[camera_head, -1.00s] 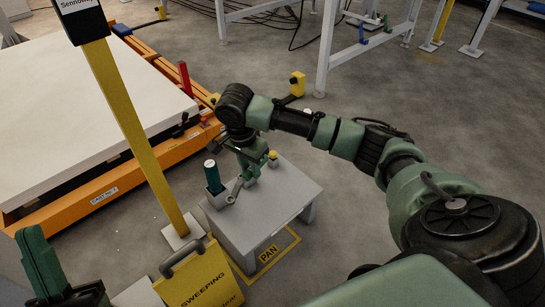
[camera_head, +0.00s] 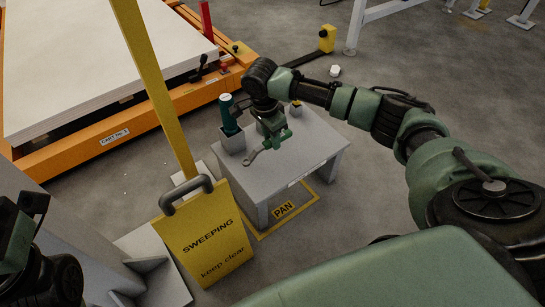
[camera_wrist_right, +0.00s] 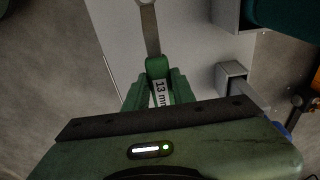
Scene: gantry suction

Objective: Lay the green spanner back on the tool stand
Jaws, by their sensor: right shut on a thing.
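The spanner has a green handle and a grey steel shaft. My right gripper (camera_head: 274,138) is shut on the handle above the grey tool stand (camera_head: 305,158). The spanner's steel end (camera_head: 252,157) points toward the stand's front left in the head view. In the right wrist view the steel shaft (camera_wrist_right: 150,35) runs upward from the green handle (camera_wrist_right: 157,68), which has a "13 m…" label between the fingers (camera_wrist_right: 159,92). I cannot tell whether the spanner touches the top. My left gripper (camera_head: 25,222) is at the far left; its jaw opening is unclear.
A teal cylinder (camera_head: 229,113) stands in a grey holder (camera_head: 232,141) on the stand's left side. A yellow-topped item (camera_head: 296,104) is at its back. A yellow "SWEEPING keep clear" sign (camera_head: 205,232) and a yellow post (camera_head: 155,85) stand to the left.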

